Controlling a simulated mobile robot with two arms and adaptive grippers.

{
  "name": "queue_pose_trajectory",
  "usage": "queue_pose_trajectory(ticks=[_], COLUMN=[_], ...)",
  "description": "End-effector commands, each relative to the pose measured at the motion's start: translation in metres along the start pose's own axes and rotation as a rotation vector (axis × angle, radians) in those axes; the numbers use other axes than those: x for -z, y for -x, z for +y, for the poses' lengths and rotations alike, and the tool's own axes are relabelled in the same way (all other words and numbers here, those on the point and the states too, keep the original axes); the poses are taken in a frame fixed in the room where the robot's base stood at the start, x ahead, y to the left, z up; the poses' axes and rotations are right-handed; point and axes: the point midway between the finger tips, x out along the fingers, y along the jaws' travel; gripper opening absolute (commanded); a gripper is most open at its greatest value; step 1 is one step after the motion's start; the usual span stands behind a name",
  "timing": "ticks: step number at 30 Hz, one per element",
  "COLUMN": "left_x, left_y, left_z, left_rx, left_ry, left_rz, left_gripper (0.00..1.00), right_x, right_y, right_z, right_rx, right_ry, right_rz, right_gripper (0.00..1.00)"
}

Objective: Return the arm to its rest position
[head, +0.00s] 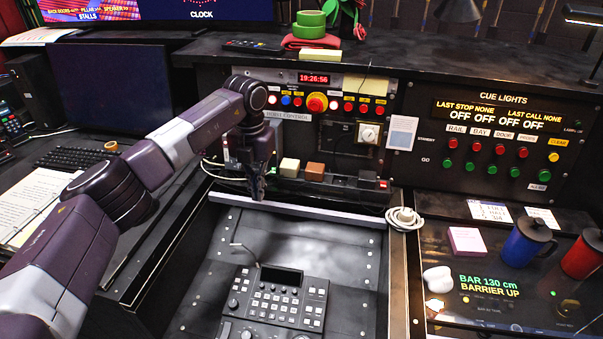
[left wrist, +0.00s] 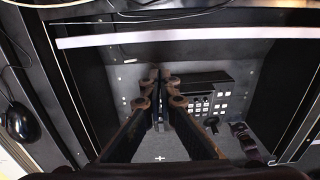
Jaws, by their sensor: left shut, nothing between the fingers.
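My left arm (head: 175,145) comes in from the left in the head view. My left gripper (head: 257,188) points down at its end, above the back edge of the recessed bay in the desk. In the left wrist view the fingers of the left gripper (left wrist: 160,75) are together, with nothing between them. They hang over the recess and beside a black keypad console (left wrist: 205,100). The same console (head: 275,300) shows in the head view, below and in front of the gripper. My right gripper is in neither view.
A control panel (head: 330,105) with colored buttons stands behind the gripper. A cue lights panel (head: 500,135) is at right. A beige block (head: 289,167) and an orange-brown block (head: 315,171) sit close right of the gripper. A blue mug (head: 527,242) and a red mug (head: 583,254) stand at right.

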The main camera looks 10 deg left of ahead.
Motion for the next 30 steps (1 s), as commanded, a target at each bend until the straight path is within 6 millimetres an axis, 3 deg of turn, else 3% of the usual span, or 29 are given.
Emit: queue_pose_trajectory(ticks=[2,5,8,13,16,18,21,23,26,30], left_x=[0.0,0.0,0.001,0.016,0.032,0.042,0.05,0.051,0.045,0.03], left_y=[-0.002,-0.011,-0.029,-0.043,-0.026,-0.002,0.041,0.067,0.104,0.129], left_z=[-0.003,-0.022,-0.07,-0.195,-0.268,-0.309,-0.343,-0.351,-0.341,-0.291], left_rx=[0.006,0.056,0.184,0.561,0.834,1.035,1.301,1.447,1.657,1.864], left_ry=[-0.004,-0.031,-0.087,-0.169,-0.159,-0.114,0.006,0.107,0.325,0.714], left_rz=[-0.001,-0.015,-0.048,-0.143,-0.208,-0.256,-0.321,-0.357,-0.413,-0.473], left_gripper=[0.0,0.0,0.0,0.0,0.0,0.0,0.0,0.0,0.0,0.0], right_x=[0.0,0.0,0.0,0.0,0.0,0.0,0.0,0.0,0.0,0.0], right_y=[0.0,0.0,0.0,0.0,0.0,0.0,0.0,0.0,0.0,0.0], right_z=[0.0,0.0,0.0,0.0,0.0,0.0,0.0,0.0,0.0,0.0], right_rx=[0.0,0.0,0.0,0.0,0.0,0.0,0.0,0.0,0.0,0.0], right_ry=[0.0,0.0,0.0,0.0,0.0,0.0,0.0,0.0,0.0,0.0], right_rz=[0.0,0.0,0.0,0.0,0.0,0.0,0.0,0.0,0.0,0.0], right_gripper=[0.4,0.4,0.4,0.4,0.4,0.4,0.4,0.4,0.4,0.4])
